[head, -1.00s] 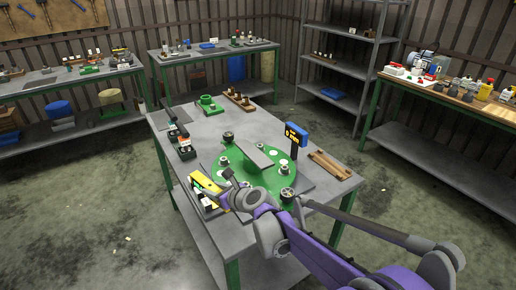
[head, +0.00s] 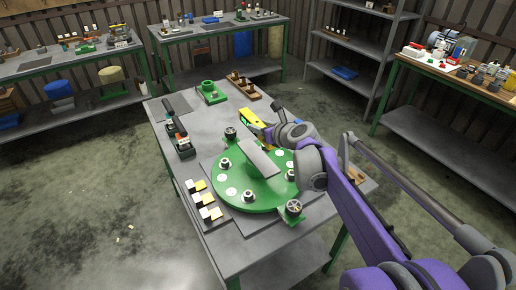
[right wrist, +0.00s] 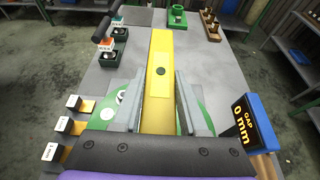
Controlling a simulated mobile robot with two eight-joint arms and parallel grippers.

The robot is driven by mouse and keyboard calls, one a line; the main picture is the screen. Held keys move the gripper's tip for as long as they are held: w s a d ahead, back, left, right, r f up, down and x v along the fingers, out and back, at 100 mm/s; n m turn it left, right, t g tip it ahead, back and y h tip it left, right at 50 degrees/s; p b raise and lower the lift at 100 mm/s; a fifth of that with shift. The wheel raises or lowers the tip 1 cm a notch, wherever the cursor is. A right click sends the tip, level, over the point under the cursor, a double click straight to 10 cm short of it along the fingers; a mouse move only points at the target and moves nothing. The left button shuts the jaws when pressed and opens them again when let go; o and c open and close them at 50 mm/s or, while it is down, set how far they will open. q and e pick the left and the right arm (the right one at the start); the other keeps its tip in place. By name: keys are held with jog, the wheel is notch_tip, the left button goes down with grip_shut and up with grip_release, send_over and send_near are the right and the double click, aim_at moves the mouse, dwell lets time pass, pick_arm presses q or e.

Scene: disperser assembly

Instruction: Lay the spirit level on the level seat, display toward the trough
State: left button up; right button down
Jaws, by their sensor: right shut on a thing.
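The yellow spirit level (head: 253,121) is held by my right gripper (head: 270,134) above the far side of the green round base. In the right wrist view the level (right wrist: 160,58) lies lengthwise between the two grey fingers of my right gripper (right wrist: 160,100), which is shut on it. A greenish display patch shows near its left end in the head view. A grey slanted plate (head: 262,162) sits over the middle of the green base (head: 240,198). I cannot tell for sure which part is the level seat or the trough. My left gripper is not in view.
Small blocks with yellow pads (head: 205,199) stand at the table's left front. Dark labelled holders (head: 180,140) stand on the left. A green fixture (head: 211,93) and a wooden rack (head: 243,87) are at the back. A blue "GAP 0 mm" display (right wrist: 240,118) stands right of the gripper.

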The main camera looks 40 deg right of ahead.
send_over(260, 158)
jog(key=f, duration=0.4)
jog(key=shift+s+a+f, duration=0.1)
jog(key=shift+a+f, duration=0.1)
jog(key=shift+f, duration=0.2)
jog(key=shift+f+b, duration=0.4)
jog(key=shift+f, duration=2.05)
jog(key=shift+f, duration=0.1)
jog(key=shift+c, duration=2.2)
grip_release()
